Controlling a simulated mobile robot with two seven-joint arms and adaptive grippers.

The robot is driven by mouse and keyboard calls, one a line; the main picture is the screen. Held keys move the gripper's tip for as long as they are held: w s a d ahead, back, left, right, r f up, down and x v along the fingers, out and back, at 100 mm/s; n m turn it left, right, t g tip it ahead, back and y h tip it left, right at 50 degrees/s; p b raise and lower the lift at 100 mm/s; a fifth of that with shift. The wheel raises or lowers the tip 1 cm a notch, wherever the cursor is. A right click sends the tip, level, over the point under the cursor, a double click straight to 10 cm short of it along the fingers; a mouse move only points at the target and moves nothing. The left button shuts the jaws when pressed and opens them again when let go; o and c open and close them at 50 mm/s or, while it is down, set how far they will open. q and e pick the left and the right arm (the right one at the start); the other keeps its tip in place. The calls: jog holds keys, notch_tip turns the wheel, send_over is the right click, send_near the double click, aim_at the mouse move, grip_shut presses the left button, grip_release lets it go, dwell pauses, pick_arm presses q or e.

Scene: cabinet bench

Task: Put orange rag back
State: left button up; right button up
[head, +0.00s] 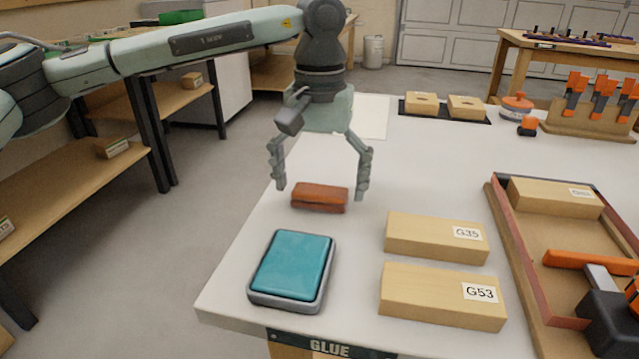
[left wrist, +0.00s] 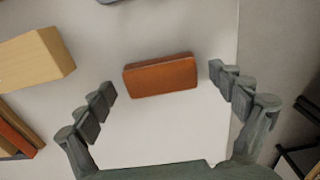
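The orange rag (head: 319,197) is a folded, rust-orange block lying flat on the white bench top, behind a teal pad in a grey tray (head: 292,267). My left gripper (head: 320,192) points down over the rag with its fingers spread wide, one to each side, and nothing between them is gripped. In the left wrist view the rag (left wrist: 161,76) lies a little beyond the open fingertips (left wrist: 168,95), apart from both. My right gripper is not in view.
Wooden blocks labelled G35 (head: 436,238) and G53 (head: 442,297) lie to the right of the rag. A wood-rimmed tray (head: 513,253) holding a block and a clamp is further right. Orange clamps stand in a rack (head: 590,122) at the back right. The bench's left edge is close by.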

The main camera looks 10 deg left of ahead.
aim_at(320, 191)
pick_arm(q)
jog(key=shift+r, duration=0.1)
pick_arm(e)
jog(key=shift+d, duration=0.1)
pick_arm(q)
jog(key=shift+r, duration=0.1)
notch_tip(320, 191, up, 12)
jog(key=shift+p, duration=0.4)
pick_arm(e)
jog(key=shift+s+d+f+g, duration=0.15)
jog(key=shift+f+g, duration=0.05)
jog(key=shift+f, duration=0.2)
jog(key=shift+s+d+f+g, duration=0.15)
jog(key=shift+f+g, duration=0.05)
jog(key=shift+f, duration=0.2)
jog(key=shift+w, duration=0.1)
pick_arm(q)
jog(key=shift+s, duration=0.1)
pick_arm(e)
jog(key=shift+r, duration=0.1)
